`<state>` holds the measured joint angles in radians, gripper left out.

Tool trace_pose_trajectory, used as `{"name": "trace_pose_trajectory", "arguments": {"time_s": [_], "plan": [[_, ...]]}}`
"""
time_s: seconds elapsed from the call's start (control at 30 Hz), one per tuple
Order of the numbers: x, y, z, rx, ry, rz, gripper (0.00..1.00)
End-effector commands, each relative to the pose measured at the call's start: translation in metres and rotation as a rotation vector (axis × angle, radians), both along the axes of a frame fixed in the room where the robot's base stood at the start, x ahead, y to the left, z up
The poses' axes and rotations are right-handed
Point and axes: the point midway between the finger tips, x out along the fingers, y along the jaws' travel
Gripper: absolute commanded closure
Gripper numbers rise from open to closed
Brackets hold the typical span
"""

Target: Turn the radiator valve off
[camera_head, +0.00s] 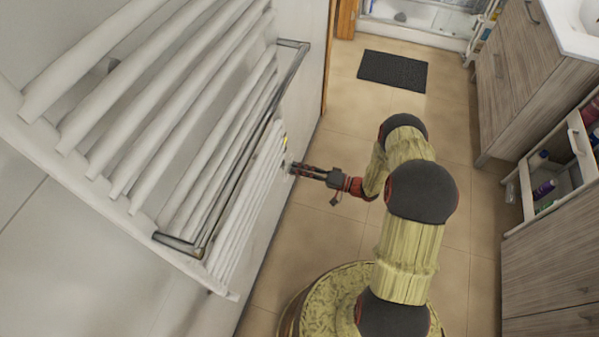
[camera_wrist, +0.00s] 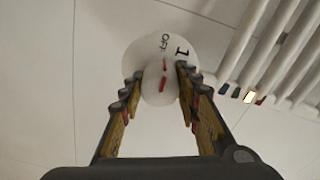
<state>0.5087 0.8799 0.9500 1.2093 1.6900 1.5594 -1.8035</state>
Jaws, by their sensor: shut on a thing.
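In the head view my gripper (camera_head: 294,168) reaches left to the lower right side of the white radiator (camera_head: 165,100). The valve cannot be made out clearly there.
A metal towel rail (camera_head: 243,150) stands out from the radiator bars. A dark mat (camera_head: 393,71) lies on the tiled floor. Wooden cabinets (camera_head: 525,75) and an open drawer (camera_head: 577,150) with bottles are at the right.

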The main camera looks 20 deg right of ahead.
Motion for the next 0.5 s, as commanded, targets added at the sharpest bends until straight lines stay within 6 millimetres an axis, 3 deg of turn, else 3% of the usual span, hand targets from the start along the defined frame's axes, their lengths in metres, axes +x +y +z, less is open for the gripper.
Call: {"name": "trace_pose_trajectory", "arguments": {"time_s": [0.5], "plan": [[-0.0015, 0.0009, -0.0023, -0.078, -0.102, 0.001, 0.93]]}}
